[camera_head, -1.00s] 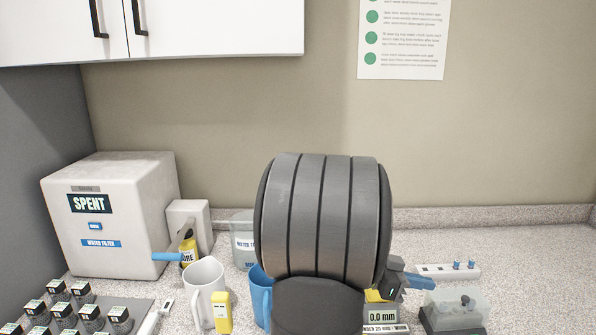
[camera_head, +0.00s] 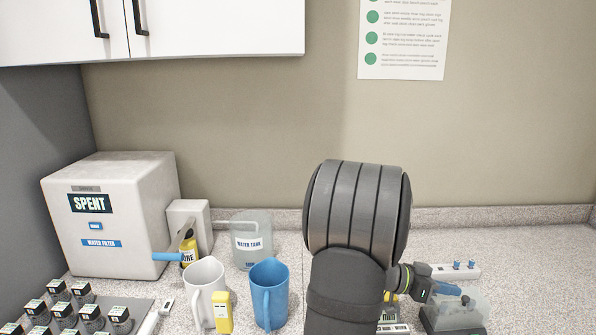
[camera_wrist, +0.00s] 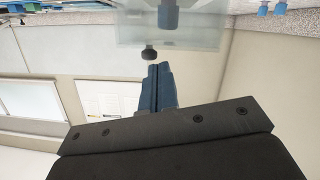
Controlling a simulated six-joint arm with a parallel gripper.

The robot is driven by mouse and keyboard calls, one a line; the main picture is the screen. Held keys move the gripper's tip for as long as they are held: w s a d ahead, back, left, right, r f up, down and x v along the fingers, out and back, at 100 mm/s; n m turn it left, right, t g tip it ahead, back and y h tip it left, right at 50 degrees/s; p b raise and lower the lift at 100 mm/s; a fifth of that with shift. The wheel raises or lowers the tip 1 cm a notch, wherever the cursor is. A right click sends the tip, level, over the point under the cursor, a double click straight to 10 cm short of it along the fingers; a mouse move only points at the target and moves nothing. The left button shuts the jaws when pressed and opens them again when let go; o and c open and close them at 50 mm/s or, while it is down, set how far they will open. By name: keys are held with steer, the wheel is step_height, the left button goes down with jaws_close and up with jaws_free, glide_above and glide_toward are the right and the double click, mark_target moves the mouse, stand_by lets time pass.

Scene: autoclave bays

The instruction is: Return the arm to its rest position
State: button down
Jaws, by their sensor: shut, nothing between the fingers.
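My arm rises in the middle right of the head view, its large grey joint in front of the wall. My gripper (camera_head: 447,289) shows at the right of that arm, its blue fingers pointing right, over or in front of a clear lidded box (camera_head: 456,312). I cannot tell the gap between them. In the wrist view my gripper (camera_wrist: 159,68) has its two blue fingers together with nothing between them. The clear box (camera_wrist: 195,40) with its dark knob also shows there, beyond the fingertips.
A white mug (camera_head: 203,285), a blue mug (camera_head: 268,298), a yellow packet (camera_head: 223,315) and a water tank (camera_head: 251,230) stand left of my arm. A "SPENT" filter unit (camera_head: 105,220) and a tray of dark cartridges are farther left. A white cupboard (camera_head: 210,30) hangs above.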

steer(key=shift+w+r+n+g, duration=0.25)
steer(key=shift+w+n, duration=0.25)
steer(key=shift+n, duration=0.05)
steer(key=shift+w+r+n+g, duration=0.25)
steer(key=shift+w+n, duration=0.25)
steer(key=shift+n, duration=0.05)
steer(key=shift+w+r+n+g, duration=0.25)
steer(key=shift+w+n+g, duration=0.15)
steer(key=shift+w+n, duration=0.7)
steer(key=shift+w+f+n+g+h, duration=0.15)
steer(key=shift+w+n+g+h, duration=0.15)
steer(key=shift+w+n, duration=0.9)
steer(key=shift+w+f+n+g+h, duration=0.2)
steer(key=shift+w+n+h, duration=0.2)
steer(key=shift+w+n, duration=0.75)
steer(key=shift+s, duration=0.15)
